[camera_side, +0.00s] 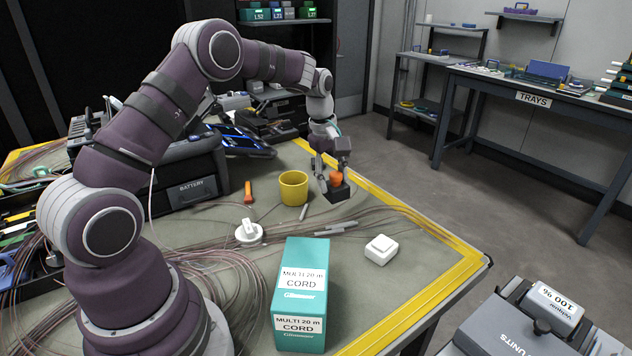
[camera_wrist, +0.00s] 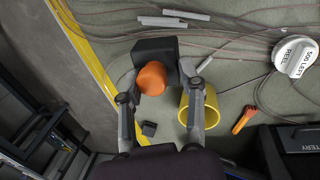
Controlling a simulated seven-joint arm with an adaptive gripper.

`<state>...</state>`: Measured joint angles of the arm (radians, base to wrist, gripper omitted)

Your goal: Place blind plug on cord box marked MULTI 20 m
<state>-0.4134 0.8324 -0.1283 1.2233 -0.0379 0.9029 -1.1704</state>
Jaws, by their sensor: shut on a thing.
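An orange rounded piece, which I take for the blind plug (camera_side: 336,180), sits between my fingers above a black block (camera_side: 338,194). The plug (camera_wrist: 152,78) and black block (camera_wrist: 155,49) also show in the wrist view. Whether they are joined is unclear. My gripper (camera_side: 334,172) points down at the far right part of the table, shut on the plug. Its fingers (camera_wrist: 158,82) show on both sides of it. The teal cord box (camera_side: 300,285), labelled MULTI 20 m CORD, stands at the table's front, apart from my gripper. It is outside the wrist view.
A yellow cup (camera_side: 293,188) stands close left of my gripper. An orange-handled tool (camera_side: 248,192), a white reel (camera_side: 249,233), pale sticks (camera_side: 336,228) and a white square box (camera_side: 381,249) lie nearby. Thin cords cross the table.

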